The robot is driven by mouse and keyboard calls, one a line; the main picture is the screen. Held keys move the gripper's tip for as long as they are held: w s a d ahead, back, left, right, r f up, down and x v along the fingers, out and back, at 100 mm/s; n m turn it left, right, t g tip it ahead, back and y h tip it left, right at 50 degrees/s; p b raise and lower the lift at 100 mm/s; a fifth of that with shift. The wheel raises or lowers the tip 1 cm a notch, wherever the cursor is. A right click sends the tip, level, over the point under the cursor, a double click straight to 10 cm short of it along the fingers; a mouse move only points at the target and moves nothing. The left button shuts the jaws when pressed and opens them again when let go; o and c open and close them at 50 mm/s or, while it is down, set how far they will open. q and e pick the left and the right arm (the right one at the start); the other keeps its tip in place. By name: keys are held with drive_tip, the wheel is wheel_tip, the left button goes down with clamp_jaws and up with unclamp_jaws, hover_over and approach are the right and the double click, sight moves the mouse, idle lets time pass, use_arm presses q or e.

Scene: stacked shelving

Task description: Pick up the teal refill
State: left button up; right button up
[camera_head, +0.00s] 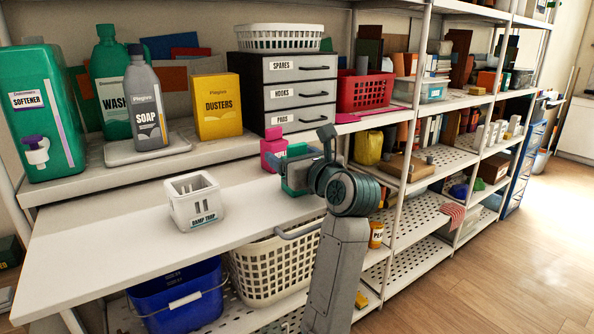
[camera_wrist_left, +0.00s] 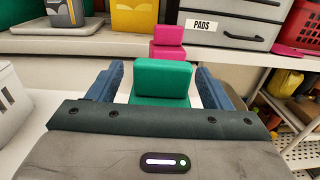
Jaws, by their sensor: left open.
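The teal refill (camera_head: 294,180) is a block with a narrower base-to-top step, standing on the pull-out white board in the head view. In the left wrist view the teal refill (camera_wrist_left: 163,78) stands upright in the middle. My left gripper (camera_head: 305,166) is open around it; in the left wrist view its blue fingers (camera_wrist_left: 160,84) lie on either side of the refill, with small gaps showing. The refill's lower part is hidden behind my gripper body. My right gripper is not in view.
A pink refill (camera_head: 273,151) stands just behind the teal one. A white damp trap (camera_head: 194,202) stands to the left on the board. Black drawers (camera_head: 288,92) and bottles stand on the shelf behind. A cream basket (camera_head: 268,267) sits below. The board's left part is clear.

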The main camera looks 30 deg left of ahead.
use_arm(q)
drive_tip(key=shift+c, duration=0.4)
drive_tip(key=c, duration=1)
drive_tip(key=shift+c, duration=0.2)
drive_tip(key=shift+r, duration=0.15)
